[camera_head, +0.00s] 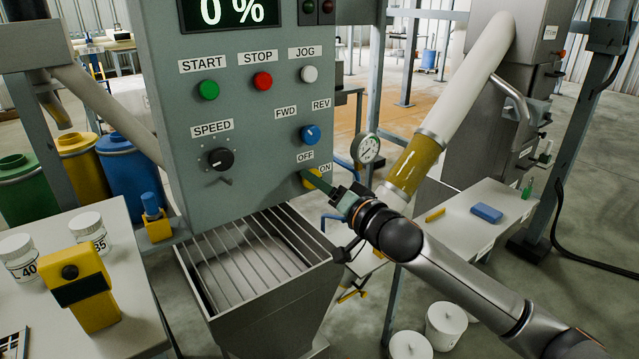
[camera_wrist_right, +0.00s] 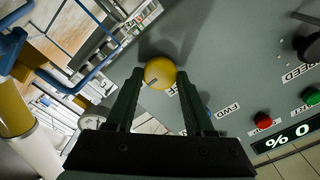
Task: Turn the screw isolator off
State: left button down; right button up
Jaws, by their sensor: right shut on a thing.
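The screw isolator is a round yellow knob (camera_head: 307,181) low on the right of the grey control panel (camera_head: 240,140), with an OFF label above it and an ON label to its right. In the right wrist view the yellow knob (camera_wrist_right: 160,72) sits between the fingertips, with a small dark mark on its face. My right gripper (camera_head: 318,183) reaches in from the right and is shut on the knob; its fingers (camera_wrist_right: 160,82) lie on either side of it. In the head view the fingers partly cover the knob, and its setting is hard to tell. My left gripper is out of view.
Above the isolator are a blue FWD/REV selector (camera_head: 310,135), a black SPEED knob (camera_head: 221,159) and START, STOP and JOG buttons. A display reads 0 %. A grated hopper (camera_head: 215,290) stands below. A pressure gauge (camera_head: 366,149) and pipe are close on the right.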

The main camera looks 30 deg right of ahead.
grip_shut()
pick_arm(q)
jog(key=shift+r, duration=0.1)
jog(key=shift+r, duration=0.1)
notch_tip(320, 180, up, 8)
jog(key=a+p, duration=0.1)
jog(key=p, duration=0.8)
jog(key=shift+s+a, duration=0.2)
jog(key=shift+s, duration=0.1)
pick_arm(e)
jog(key=n, duration=1.6)
jog(key=shift+a+n, duration=0.1)
jog(key=shift+n, duration=0.2)
